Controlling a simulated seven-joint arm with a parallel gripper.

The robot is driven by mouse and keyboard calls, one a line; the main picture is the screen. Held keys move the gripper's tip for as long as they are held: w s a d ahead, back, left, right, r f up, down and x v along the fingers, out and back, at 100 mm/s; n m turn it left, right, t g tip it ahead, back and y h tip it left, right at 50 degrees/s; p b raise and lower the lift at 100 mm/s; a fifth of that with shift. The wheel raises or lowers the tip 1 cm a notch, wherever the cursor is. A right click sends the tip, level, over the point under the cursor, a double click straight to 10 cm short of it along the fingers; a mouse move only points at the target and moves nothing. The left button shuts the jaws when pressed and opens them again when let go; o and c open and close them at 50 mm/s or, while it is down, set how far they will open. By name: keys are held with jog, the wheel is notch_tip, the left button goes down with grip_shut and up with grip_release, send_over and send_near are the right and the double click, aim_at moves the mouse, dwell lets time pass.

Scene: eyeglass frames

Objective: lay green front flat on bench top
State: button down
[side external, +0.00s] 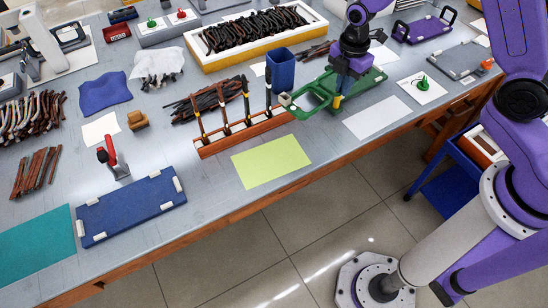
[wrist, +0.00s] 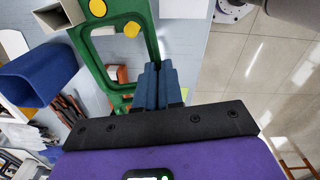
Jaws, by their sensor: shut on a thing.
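The green front (side external: 318,100) is a green frame with openings, held above the bench near the blue cup in the side external view. It also shows in the wrist view (wrist: 143,15), with yellow round pads and a pale square piece on it. My gripper (side external: 342,82) is shut on one side of the green front. Its blue-grey fingers (wrist: 161,80) show against the frame's edge in the wrist view. The bench top (side external: 215,205) is grey-blue; a bare stretch lies at the front edge. The exact gap between front and bench is hard to tell.
A wooden rack (side external: 245,132) with upright tools stands left of the green front. A blue cup (side external: 281,70) stands behind it. A yellow-green sheet (side external: 271,161) and a white sheet (side external: 377,117) lie flat near the front edge. A blue padded board (side external: 130,207) lies farther left.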

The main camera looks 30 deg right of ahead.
jog(key=s+a+n, duration=0.1)
jog(key=s+a, duration=0.4)
jog(key=s, duration=0.3)
jog(key=s+a+n, duration=0.1)
jog(key=s+a, duration=0.4)
jog(key=s, duration=0.3)
send_over(292, 160)
jog(key=f, duration=0.5)
jog(key=s+f, duration=0.1)
jog(key=f, duration=0.2)
jog(key=shift+d+f, duration=0.25)
jog(key=shift+w+a+f, duration=0.15)
jog(key=shift+w+f, duration=0.15)
jog(key=shift+w+a+f, duration=0.1)
jog(key=shift+w+f, duration=0.1)
jog(key=shift+f, duration=1.55)
jog(key=shift+f, duration=0.15)
jog(key=c, duration=1.3)
grip_release()
